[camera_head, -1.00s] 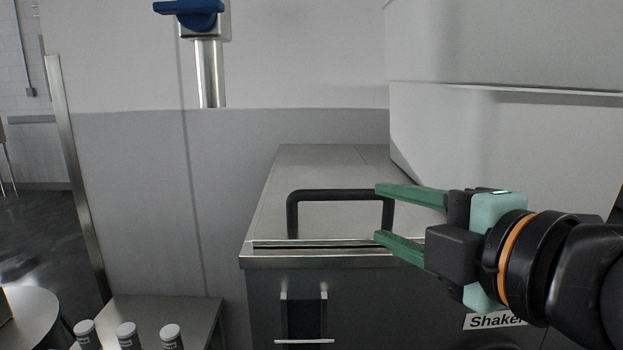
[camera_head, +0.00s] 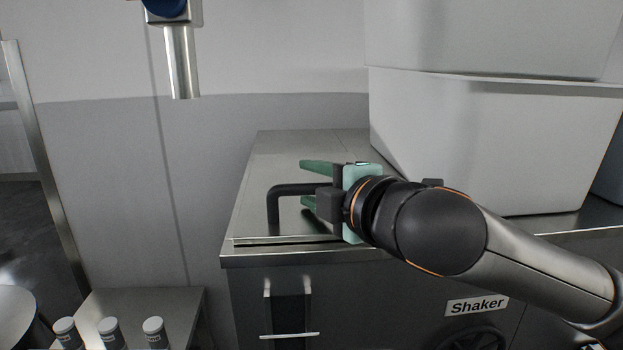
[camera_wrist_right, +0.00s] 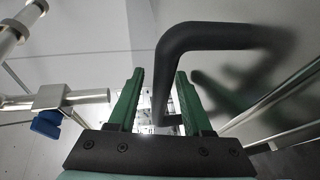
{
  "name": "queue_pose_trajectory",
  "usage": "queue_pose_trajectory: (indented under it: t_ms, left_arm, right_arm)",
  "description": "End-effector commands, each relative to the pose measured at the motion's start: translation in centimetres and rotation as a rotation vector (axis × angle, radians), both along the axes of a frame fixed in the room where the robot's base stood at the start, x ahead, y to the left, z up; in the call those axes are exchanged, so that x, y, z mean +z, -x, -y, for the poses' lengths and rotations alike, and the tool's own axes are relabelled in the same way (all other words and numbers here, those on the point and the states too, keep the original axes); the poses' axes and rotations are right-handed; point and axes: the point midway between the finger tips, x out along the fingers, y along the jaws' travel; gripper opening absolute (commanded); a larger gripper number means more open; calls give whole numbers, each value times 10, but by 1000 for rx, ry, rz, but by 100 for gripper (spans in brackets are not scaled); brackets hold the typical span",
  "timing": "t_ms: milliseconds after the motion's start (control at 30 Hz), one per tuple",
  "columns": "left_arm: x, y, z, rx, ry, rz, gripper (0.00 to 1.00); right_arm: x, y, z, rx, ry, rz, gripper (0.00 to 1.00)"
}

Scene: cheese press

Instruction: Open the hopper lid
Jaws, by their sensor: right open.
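The hopper lid (camera_head: 275,160) is a flat steel top on the Shaker cabinet and lies closed. Its black bar handle (camera_head: 274,208) stands up near the front edge. My right gripper (camera_head: 304,184) is open, with green fingers reaching in from the right at the handle. In the right wrist view the handle (camera_wrist_right: 215,37) bends down, and its post runs between the two open fingers (camera_wrist_right: 156,98). The fingers do not visibly clamp it. The right part of the handle is hidden behind my gripper in the head view. My left gripper is not in view.
Large white bins (camera_head: 490,130) stand to the right behind my arm. A steel pipe with a blue valve handle (camera_head: 166,10) hangs at the upper left. Several white-capped bottles (camera_head: 110,328) stand on a low table at the lower left. The space left of the lid is clear.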

Motion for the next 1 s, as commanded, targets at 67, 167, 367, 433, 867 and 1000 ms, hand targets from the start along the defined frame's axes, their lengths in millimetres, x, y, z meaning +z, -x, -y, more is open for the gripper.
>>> queue_pose_trajectory:
  t_ms: [67,167,367,433,867,1000]
  left_arm:
    - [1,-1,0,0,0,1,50]
    - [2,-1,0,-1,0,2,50]
    - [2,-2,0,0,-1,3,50]
    - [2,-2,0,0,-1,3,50]
    - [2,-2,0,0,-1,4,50]
    - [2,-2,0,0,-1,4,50]
  right_arm:
    - [-1,-3,-2,1,0,-1,50]
    - [-1,-5,-3,2,0,0,50]
    - [-1,-5,-2,1,0,0,48]
    - [-1,-5,-2,1,0,0,41]
    - [-1,-5,-2,1,0,0,0]
    - [-1,-5,-2,0,0,0,0]
